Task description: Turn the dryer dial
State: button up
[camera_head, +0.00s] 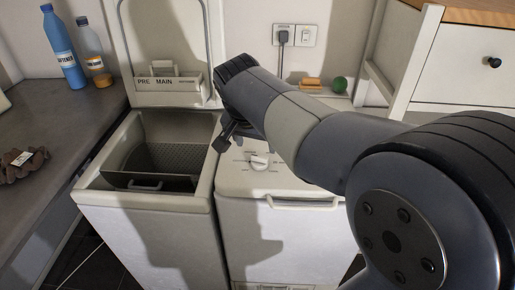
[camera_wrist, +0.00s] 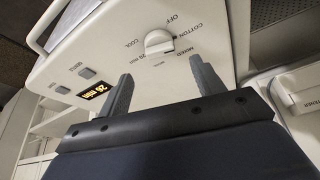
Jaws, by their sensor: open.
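The dryer (camera_head: 284,228) is the white machine on the right in the head view. Its white dial (camera_head: 259,161) sits on the top panel, close to my gripper (camera_head: 226,138), which is partly hidden by my arm. In the wrist view the dial (camera_wrist: 159,43) has a ridge grip and printed labels around it: OFF, COTTON, MIXED, COOL and a minutes mark. The two fingers of my gripper (camera_wrist: 161,70) are apart and empty, with the dial just beyond the gap between their tips. An orange display (camera_wrist: 95,91) beside it reads about 26 min.
The washer (camera_head: 150,235) on the left stands open, its raised lid (camera_head: 165,90) marked PRE and MAIN. A grey counter (camera_head: 50,120) with a blue bottle (camera_head: 64,48) and an orange-based bottle (camera_head: 94,55) lies further left. A white drawer cabinet (camera_head: 465,65) stands back right.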

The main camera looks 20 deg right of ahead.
aim_at(259, 157)
jog(key=v, duration=0.4)
jog(key=shift+r, duration=0.15)
jog(key=b+x, duration=0.1)
jog(key=x, duration=0.9)
jog(key=shift+w+f, duration=0.1)
jog(key=shift+f, duration=0.3)
